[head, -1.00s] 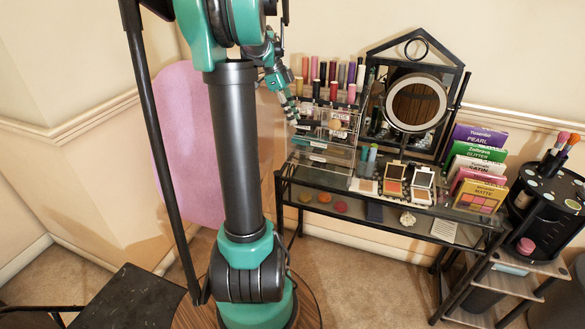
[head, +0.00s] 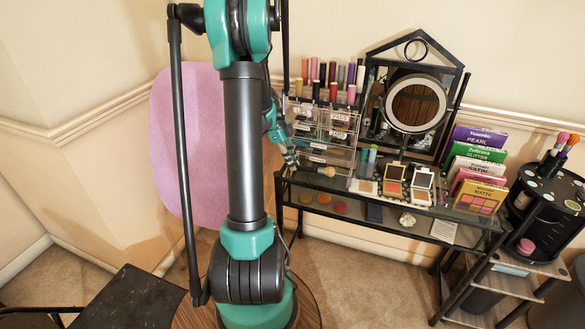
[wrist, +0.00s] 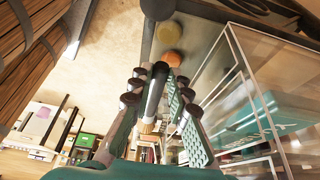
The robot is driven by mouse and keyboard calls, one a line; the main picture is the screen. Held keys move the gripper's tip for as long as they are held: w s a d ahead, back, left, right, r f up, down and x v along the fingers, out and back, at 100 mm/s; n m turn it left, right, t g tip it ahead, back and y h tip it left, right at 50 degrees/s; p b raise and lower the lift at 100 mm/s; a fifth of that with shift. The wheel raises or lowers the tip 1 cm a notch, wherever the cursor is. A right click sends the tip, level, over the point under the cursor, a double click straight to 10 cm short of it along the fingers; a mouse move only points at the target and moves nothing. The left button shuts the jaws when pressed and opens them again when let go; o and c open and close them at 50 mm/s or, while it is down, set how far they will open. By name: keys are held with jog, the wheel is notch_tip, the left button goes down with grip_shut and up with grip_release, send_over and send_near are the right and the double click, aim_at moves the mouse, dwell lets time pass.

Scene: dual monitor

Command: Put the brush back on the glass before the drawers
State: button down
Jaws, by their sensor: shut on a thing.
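The brush (head: 325,171) has a tan bristle head and shows low in front of the clear drawers (head: 338,122) in the head view. It lies roughly level over the left front part of the glass top (head: 322,184); I cannot tell whether it touches the glass. My gripper (head: 293,160) is shut on the brush's handle, its fingers pointing down at the left end of the drawers. In the wrist view the brush (wrist: 154,95) sits between the two green-padded fingers of my gripper (wrist: 156,112). The clear drawers (wrist: 262,90) stand close on the right there.
Lipsticks (head: 333,80) stand on the drawers. Teal tubes (head: 367,160) and open compacts (head: 408,182) stand to the right on the glass. A round mirror (head: 415,103) is behind, and upright palettes (head: 478,160) stand farther right. A pink chair back (head: 185,145) is at left.

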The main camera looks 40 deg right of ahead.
notch_tip(320, 180, down, 3)
jog(key=shift+r, duration=0.15)
jog(key=c, duration=1.4)
grip_release()
jog(key=shift+c, duration=0.2)
jog(key=a+v, duration=0.1)
jog(key=v, duration=1)
jog(key=shift+w+r, duration=0.2)
jog(key=shift+r, duration=0.05)
jog(key=s+a+f+n+t, duration=0.1)
jog(key=a+n+t, duration=0.2)
jog(key=a+n, duration=0.9)
jog(key=s+a+f+n+t, duration=0.25)
jog(key=a+n, duration=0.65)
jog(key=a, duration=0.7)
jog(key=s+a+f+n+t+y, duration=0.2)
jog(key=s+a+n, duration=0.3)
jog(key=a+n, duration=0.4)
jog(key=shift+s+a+f+n+t, duration=0.15)
jog(key=shift+a+f+n+t, duration=0.2)
jog(key=shift+a+f, duration=0.15)
